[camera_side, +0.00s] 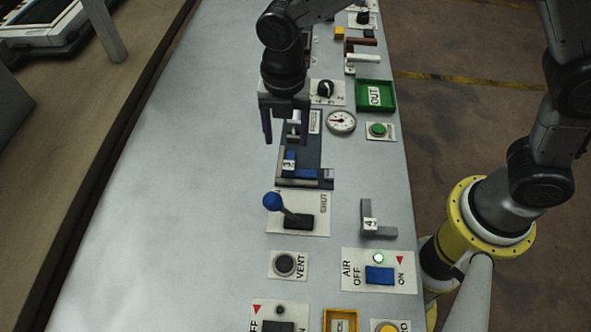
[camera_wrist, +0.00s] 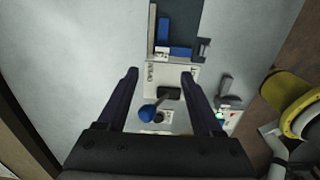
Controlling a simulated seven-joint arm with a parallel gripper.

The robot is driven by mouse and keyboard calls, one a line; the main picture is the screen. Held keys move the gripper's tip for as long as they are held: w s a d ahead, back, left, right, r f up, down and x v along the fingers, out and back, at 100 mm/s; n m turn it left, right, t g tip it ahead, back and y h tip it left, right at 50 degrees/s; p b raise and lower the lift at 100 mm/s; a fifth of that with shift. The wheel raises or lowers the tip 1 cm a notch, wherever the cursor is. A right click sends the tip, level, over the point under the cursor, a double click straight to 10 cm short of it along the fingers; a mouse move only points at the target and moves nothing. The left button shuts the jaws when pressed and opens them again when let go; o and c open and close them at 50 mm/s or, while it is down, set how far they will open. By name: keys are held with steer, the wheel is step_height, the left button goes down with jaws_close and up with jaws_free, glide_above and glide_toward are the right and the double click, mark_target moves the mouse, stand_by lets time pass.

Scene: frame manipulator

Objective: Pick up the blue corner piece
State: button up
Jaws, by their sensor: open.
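The blue corner piece (camera_side: 301,174) is an L shape with a white label reading 3. It lies in a corner of the dark fixture (camera_side: 313,152), and it also shows at the top of the wrist view (camera_wrist: 180,51). My gripper (camera_side: 285,128) is above the fixture, behind the blue piece in the side view. In the wrist view my gripper (camera_wrist: 160,73) has its fingers wide apart with nothing between the tips. The blue piece shows beyond the fingertips there, apart from them.
A blue-knobbed lever (camera_side: 272,202) stands up in front of the fixture. A grey corner piece (camera_side: 377,229) labelled 4 lies at the right. A gauge (camera_side: 341,121) and green OUT tray (camera_side: 375,96) are beside the fixture. The bench's left side is clear.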

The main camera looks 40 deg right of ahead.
mark_target(289, 165)
steer(key=f, duration=0.9)
steer(key=shift+d, duration=0.2)
jaws_close()
